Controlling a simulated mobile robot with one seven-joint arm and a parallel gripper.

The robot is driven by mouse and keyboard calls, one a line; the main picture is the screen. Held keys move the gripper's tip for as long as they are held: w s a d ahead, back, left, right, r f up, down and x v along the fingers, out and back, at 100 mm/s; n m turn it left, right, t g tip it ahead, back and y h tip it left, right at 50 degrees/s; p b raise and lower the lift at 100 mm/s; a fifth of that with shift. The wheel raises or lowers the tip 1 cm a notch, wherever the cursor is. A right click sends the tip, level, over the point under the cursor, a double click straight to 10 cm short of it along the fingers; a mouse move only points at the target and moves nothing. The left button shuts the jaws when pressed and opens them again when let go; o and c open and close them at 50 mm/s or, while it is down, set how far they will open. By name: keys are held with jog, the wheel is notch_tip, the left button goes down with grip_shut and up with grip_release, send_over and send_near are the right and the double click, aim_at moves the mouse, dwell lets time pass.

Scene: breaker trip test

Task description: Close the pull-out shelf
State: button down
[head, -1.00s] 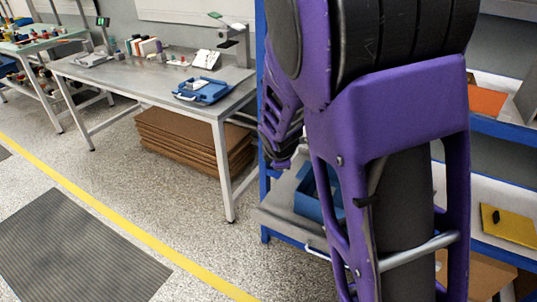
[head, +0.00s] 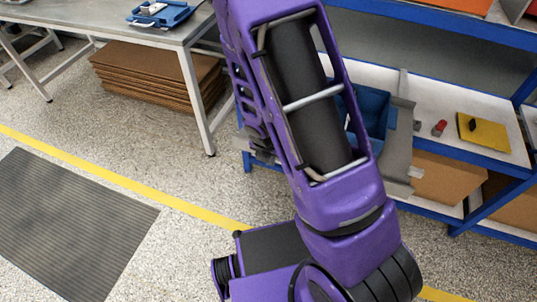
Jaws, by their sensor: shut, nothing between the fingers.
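The pull-out shelf (head: 402,150) is a grey tray that sticks out from the lower level of the blue rack at right of centre. Its right side shows past my arm, and most of its middle and front is hidden behind the arm. A blue bin (head: 372,112) stands on it, partly hidden. My purple arm crosses the view in front of the shelf. The dark end of my gripper (head: 262,143) shows only in part at the arm's left edge, near the shelf's left front. Whether it touches the shelf cannot be seen.
The blue rack (head: 440,22) holds a yellow plate (head: 484,132) and a small red item (head: 439,128) right of the shelf. Cardboard boxes (head: 447,180) sit below. A grey workbench (head: 100,22) stands at left over stacked brown sheets (head: 155,75). The floor at left is open, with a dark mat (head: 70,225).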

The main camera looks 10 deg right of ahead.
jog(key=shift+w+d+f, duration=0.25)
jog(key=shift+w+d, duration=0.35)
jog(key=shift+w, duration=0.3)
jog(key=shift+w+d+f, duration=0.2)
jog(key=shift+w+d, duration=0.35)
jog(key=shift+w, duration=0.35)
